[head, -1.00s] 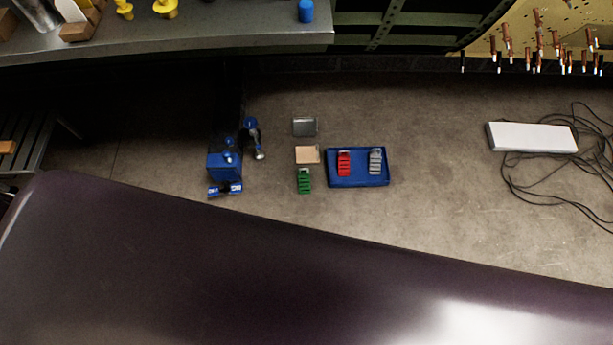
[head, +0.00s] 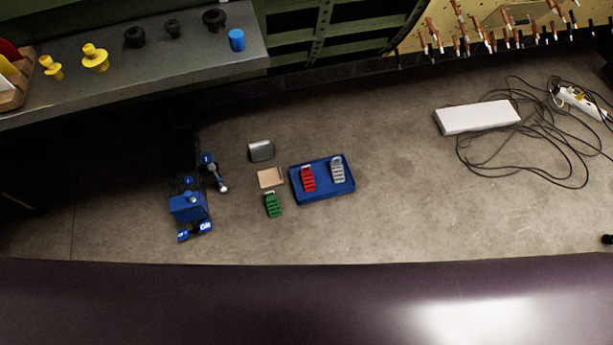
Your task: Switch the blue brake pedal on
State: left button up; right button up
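A green one (head: 272,205) lies outside the tray. Neither gripper is in view.
A large dark glossy surface (head: 250,300) spans the bottom. A grey workbench (head: 150,75) stands at upper left. A tan square (head: 270,178) and grey box (head: 261,150) lie near the tray. A white box (head: 478,117) and loose black cables (head: 545,150) lie at right.

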aim_at(206, 226)
jog(key=u, duration=1.4)
